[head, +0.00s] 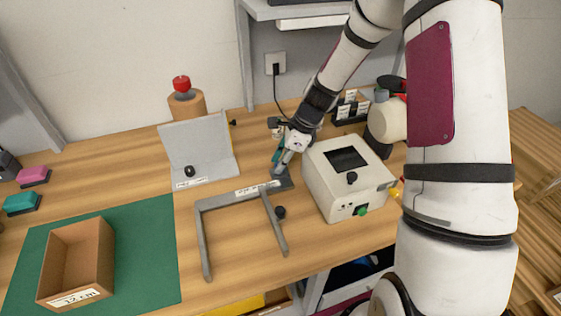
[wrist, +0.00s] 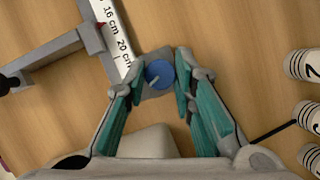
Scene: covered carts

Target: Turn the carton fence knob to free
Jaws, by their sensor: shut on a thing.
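The carton fence (head: 204,238) is a grey frame with two arms on the wooden bench, with a white scale strip along its back bar. In the wrist view the scale (wrist: 112,35) reads 16 cm and 20 cm. A round blue knob (wrist: 160,74) with a pale pointer line sits on a grey block at the end of the scale. My gripper (wrist: 160,80) has its teal fingers on both sides of the knob, shut on it. In the head view my gripper (head: 279,168) is at the fence's right back end and hides the knob.
A white box machine (head: 322,195) stands close to the right of my gripper. A grey angled plate (head: 200,142) is behind the fence on the left. A cardboard box (head: 107,262) sits on a green mat (head: 150,250). White numbered cylinders (wrist: 305,64) line the wrist view's right edge.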

